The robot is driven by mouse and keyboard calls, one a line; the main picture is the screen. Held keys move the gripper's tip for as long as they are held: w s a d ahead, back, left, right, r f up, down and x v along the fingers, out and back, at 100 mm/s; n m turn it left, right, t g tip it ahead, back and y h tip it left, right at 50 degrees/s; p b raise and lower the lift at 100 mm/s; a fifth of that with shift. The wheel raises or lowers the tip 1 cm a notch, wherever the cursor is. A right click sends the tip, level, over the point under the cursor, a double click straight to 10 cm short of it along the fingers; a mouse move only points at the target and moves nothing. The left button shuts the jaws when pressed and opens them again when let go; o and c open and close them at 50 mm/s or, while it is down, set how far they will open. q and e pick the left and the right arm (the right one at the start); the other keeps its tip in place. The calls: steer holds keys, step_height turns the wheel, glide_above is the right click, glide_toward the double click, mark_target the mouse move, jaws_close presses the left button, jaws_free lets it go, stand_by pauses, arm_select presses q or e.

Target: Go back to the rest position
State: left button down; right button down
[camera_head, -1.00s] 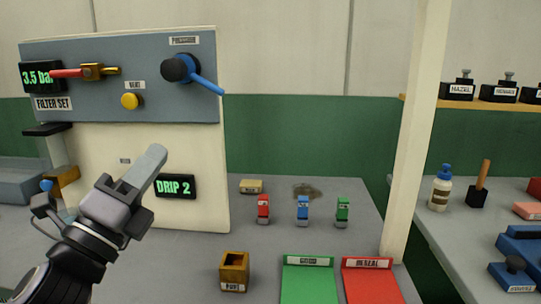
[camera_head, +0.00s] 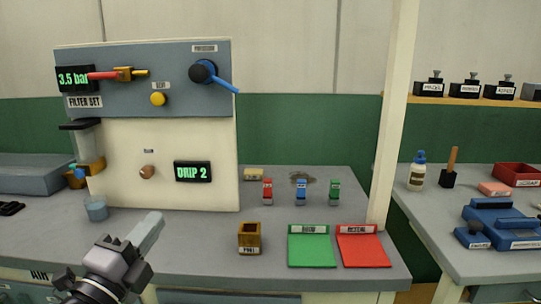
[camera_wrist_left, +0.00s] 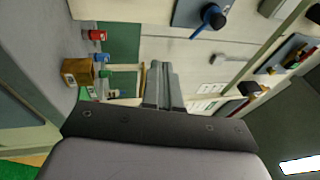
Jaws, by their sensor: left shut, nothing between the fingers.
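My left gripper (camera_head: 148,230) is at the lower left of the head view, in front of the bench with the filter panel. Its fingers are closed together with nothing between them. In the left wrist view the closed fingers (camera_wrist_left: 162,85) stand out over the wrist body, apart from any object. My right gripper is not in view.
The panel (camera_head: 140,80) carries a red-handled valve, a yellow button and a blue lever (camera_head: 212,77). A white post (camera_head: 392,120) rises at right.

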arm_select(q)
steer(key=s+f+n+g+y+p, duration=0.1)
steer(key=s+f+n+g, duration=0.15)
steer(key=f+n, duration=0.45)
steer(key=s+f+n+g+y+p, duration=0.2)
steer(key=s+f+n, duration=0.1)
steer(key=f, duration=0.9)
steer(key=s+f+n+g+p, duration=0.1)
steer(key=s+f+n+g, duration=0.4)
steer(key=s+f+n, duration=0.4)
steer(key=s+f, duration=0.5)
steer(key=shift+s+a+y, duration=0.3)
steer(key=shift+s+a, duration=0.05)
steer(key=shift+s, duration=0.05)
steer(key=shift+f, duration=0.1)
